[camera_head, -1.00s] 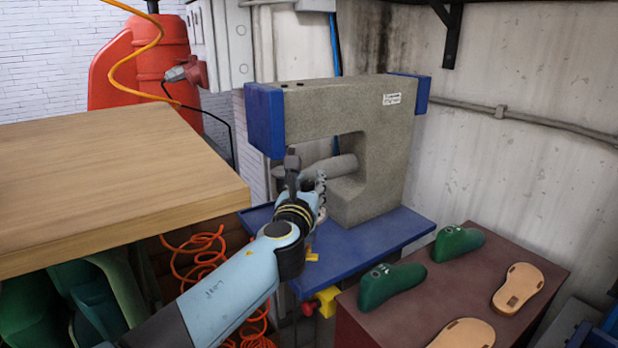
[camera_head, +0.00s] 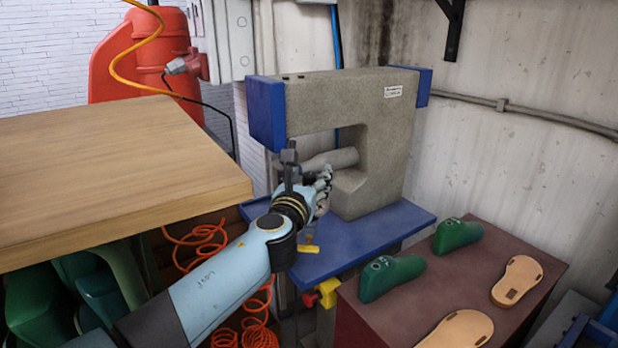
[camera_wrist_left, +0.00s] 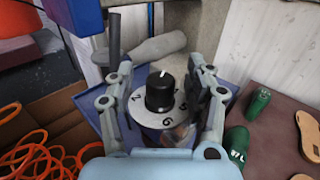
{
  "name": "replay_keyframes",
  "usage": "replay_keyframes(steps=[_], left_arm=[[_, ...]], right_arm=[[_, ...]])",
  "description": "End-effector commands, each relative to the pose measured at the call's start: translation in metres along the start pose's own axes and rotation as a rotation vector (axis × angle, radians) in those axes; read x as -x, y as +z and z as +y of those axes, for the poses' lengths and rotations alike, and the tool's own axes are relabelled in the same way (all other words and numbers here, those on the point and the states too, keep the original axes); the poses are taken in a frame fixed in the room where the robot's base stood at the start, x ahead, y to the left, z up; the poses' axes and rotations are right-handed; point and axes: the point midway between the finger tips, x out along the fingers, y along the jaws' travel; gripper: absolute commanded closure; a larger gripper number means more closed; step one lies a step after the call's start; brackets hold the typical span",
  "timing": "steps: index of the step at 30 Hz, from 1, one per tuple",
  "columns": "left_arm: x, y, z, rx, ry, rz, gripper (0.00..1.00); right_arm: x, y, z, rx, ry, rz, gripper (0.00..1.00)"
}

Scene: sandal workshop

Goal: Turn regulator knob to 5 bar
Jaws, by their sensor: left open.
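The regulator knob (camera_wrist_left: 159,92) is black with a white pointer line on its top, above a white numbered dial (camera_wrist_left: 146,118). In the left wrist view the line points toward the top of the picture. A 2 shows at the dial's left and a 6 at its bottom; the number at the line cannot be read. My left gripper (camera_wrist_left: 161,84) is open, with one finger on each side of the knob, apparently apart from it. In the head view my left gripper (camera_head: 324,187) is in front of the grey press (camera_head: 380,125) and hides the knob. My right gripper is not in view.
A wooden tabletop (camera_head: 110,160) stands left of my arm. The press stands on a blue base (camera_head: 375,236). A brown bench (camera_head: 450,270) with green lasts (camera_head: 392,278) and tan soles (camera_head: 518,280) is at the right. Orange hoses (camera_head: 200,245) hang below the tabletop.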

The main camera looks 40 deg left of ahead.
Motion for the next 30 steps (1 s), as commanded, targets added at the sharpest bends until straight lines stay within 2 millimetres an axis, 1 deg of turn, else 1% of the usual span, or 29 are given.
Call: replay_keyframes(steps=[5, 8, 11, 18, 21, 25, 30], left_arm=[[0.001, 0.001, 0.0, 0.0, 0.0, -0.001, 0.46], [0.01, 0.0, 0.0, 0.001, -0.001, 0.0, 0.46], [0.028, -0.001, 0.0, 0.002, -0.001, 0.001, 0.46], [0.083, -0.001, 0.0, 0.002, 0.0, 0.002, 0.46], [0.1, -0.001, 0.0, 0.002, 0.001, 0.002, 0.46], [0.115, -0.001, 0.0, 0.0, 0.0, 0.001, 0.46], [0.12, 0.0, 0.0, 0.0, 0.0, 0.0, 0.46]], right_arm=[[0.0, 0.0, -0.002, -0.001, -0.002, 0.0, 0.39], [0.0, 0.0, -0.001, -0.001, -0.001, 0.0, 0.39], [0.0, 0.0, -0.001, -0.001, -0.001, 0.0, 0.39], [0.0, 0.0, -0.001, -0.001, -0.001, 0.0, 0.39], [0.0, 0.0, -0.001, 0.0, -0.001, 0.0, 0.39], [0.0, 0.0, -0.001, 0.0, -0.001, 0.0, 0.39], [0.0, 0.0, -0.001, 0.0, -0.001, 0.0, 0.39]])
